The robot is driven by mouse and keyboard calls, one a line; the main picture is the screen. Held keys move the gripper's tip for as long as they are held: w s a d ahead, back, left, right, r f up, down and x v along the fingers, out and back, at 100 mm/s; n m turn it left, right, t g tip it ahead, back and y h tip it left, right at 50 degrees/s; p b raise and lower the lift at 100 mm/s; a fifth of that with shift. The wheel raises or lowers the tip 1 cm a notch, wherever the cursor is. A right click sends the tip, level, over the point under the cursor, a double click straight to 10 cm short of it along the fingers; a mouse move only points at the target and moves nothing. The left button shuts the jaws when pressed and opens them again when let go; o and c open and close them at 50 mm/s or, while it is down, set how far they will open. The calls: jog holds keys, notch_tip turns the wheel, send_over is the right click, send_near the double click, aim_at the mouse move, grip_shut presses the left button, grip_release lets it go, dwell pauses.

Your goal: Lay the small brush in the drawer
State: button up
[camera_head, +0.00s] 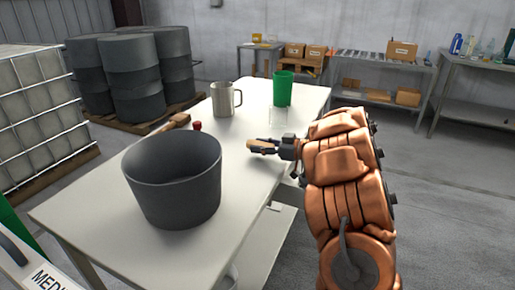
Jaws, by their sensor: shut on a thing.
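My gripper (268,146) is at the table's right side, shut on a small tan piece that looks like the small brush (257,146). The brush is held low over the white tabletop; I cannot tell whether it touches it. A pale panel (266,222) below the table's right edge may be part of the drawer. My orange arm covers much of that side, so I cannot tell how far the drawer is open.
A large dark bucket (172,185) stands on the white table (95,212), left of my gripper. Behind are a metal mug (223,101), a green cup (283,91), a clear container (277,122), a red-topped item (197,126) and a brown wooden piece (178,120).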

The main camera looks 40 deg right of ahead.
jog(key=shift+w+a+p, duration=0.3)
jog(key=shift+w+p, duration=0.1)
jog(key=shift+p, duration=0.2)
jog(key=shift+w+f, duration=0.15)
jog(key=shift+f, duration=0.2)
jog(key=shift+f, duration=0.15)
jog(key=o, duration=1.2)
jog(key=shift+c, duration=0.2)
jog(key=shift+f+b, duration=0.3)
jog(key=shift+b, duration=0.45)
